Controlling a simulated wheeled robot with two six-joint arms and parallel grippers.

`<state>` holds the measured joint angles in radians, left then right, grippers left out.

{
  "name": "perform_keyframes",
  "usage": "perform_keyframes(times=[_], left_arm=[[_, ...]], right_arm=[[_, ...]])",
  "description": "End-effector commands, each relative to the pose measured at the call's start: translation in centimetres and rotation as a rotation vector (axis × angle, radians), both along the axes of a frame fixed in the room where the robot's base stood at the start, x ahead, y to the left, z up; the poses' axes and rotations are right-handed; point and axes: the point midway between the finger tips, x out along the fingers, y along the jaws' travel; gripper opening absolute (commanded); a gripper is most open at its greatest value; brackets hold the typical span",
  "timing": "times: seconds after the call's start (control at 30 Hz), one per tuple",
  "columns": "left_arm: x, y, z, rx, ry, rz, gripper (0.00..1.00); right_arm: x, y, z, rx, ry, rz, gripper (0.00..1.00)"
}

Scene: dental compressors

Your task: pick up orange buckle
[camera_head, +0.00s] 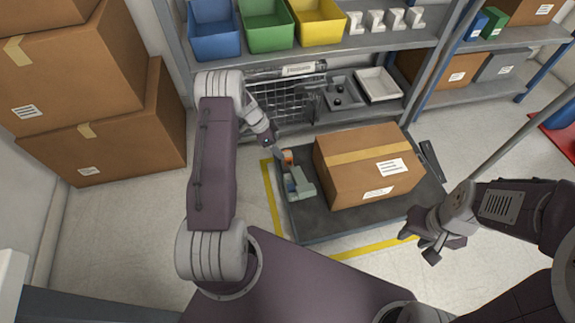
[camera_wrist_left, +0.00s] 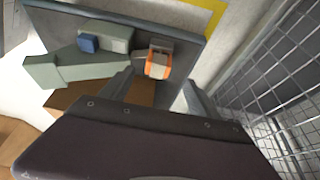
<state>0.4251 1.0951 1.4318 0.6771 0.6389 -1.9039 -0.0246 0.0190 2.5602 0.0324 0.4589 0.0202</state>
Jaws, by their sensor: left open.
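The orange buckle (camera_head: 287,156), orange with a white band, lies near the back left corner of a dark platform (camera_head: 325,225). In the left wrist view the buckle (camera_wrist_left: 157,65) shows just ahead of my left gripper (camera_wrist_left: 159,76), between the lines of its two spread fingers. My left gripper (camera_head: 279,152) is open and close to the buckle in the head view; it holds nothing that I can see. My right gripper (camera_head: 422,243) is at the platform's front right, with fingers apart and empty.
A grey-green part (camera_head: 300,186) with a blue piece lies close beside the buckle. A cardboard box (camera_head: 345,185) stands on the platform to the right. A wire basket (camera_head: 285,100) and shelf rise behind. Stacked boxes (camera_head: 120,130) stand at left.

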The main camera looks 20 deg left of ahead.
Motion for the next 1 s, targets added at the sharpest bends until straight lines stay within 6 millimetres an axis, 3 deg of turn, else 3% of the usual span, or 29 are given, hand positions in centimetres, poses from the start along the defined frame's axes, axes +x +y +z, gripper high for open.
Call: perform_keyframes(times=[0.13, 0.33, 0.5, 0.7, 0.8, 1.0], left_arm=[[0.1, -0.2, -0.4, 0.0, 0.0, -0.001, 0.71], [0.8, -1.2, -3.5, 0.0, -0.001, -0.002, 0.71], [1.0, -1.4, -3.7, 0.001, -0.001, -0.001, 0.71], [1.8, -2.9, -7.0, 0.001, -0.001, -0.003, 0.71], [2.1, -3.4, -8.2, 0.001, -0.001, -0.003, 0.71], [2.2, -3.4, -7.9, 0.001, -0.001, -0.001, 0.71]], right_arm=[[0.0, 0.0, -0.4, 0.0, -0.001, 0.0, 0.36], [0.0, 0.0, -2.8, 0.0, 0.0, 0.0, 0.36], [0.0, 0.0, -2.9, 0.0, 0.0, 0.0, 0.36], [0.0, 0.0, -6.3, 0.0, 0.0, 0.0, 0.36], [0.0, 0.0, -7.0, 0.0, 0.0, 0.0, 0.36], [0.0, 0.0, -6.7, 0.0, 0.0, 0.0, 0.36]])
